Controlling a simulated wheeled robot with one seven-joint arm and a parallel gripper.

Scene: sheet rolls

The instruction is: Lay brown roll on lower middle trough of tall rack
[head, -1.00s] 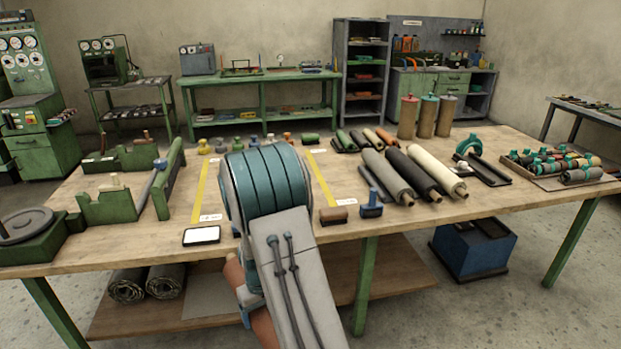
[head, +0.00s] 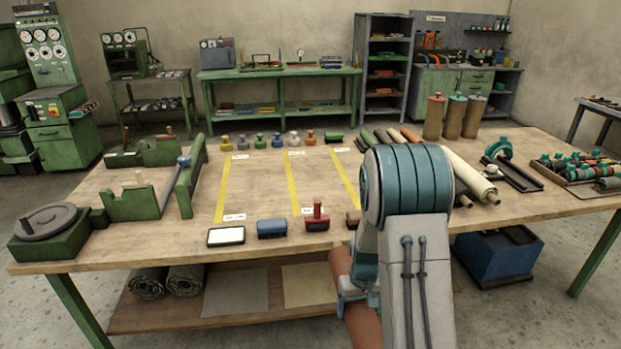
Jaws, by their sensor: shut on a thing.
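My gripper (head: 352,290) is below my arm's big teal joint, over the front edge of the table (head: 270,180) in the picture. It is shut on a brown roll (head: 361,328), which stretches toward the bottom of the view. My arm hides part of the roll and of the jaws. I cannot make out a tall rack with troughs in this view. A tall grey shelf unit (head: 361,75) stands against the back wall, but no troughs show on it.
Green fixtures (head: 130,200) stand on the table's left side. A cream roll (head: 470,173) and a tray of small rolls (head: 585,170) lie on the right. A blue bin (head: 497,262) is under the table. The taped middle is clear.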

